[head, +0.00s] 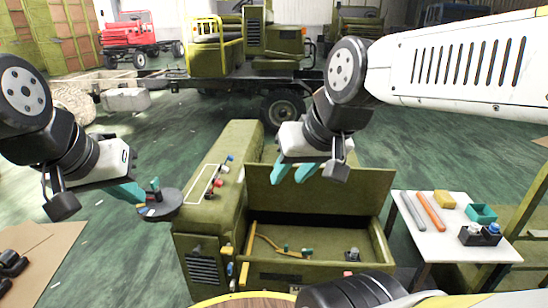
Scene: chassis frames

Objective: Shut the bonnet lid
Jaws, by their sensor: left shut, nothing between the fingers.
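The bonnet lid (345,192) is an olive panel standing raised at the back of an open olive engine bay (330,238). A curved tan hose and small fittings show inside the bay. My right gripper (293,172) is at the lid's upper edge, left of its middle, with teal fingertips apart. It overlaps the lid in the picture; I cannot tell whether it touches. My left gripper (142,192) is shut and empty, left of the olive body, beside a dark round disc (168,201) with small parts on it.
A white side table (450,245) on the right holds grey and orange rods, a yellow block, a teal tray and a black holder. A brown board (40,250) lies at left. A bare truck chassis and a red vehicle (128,35) stand behind. Green floor is clear between.

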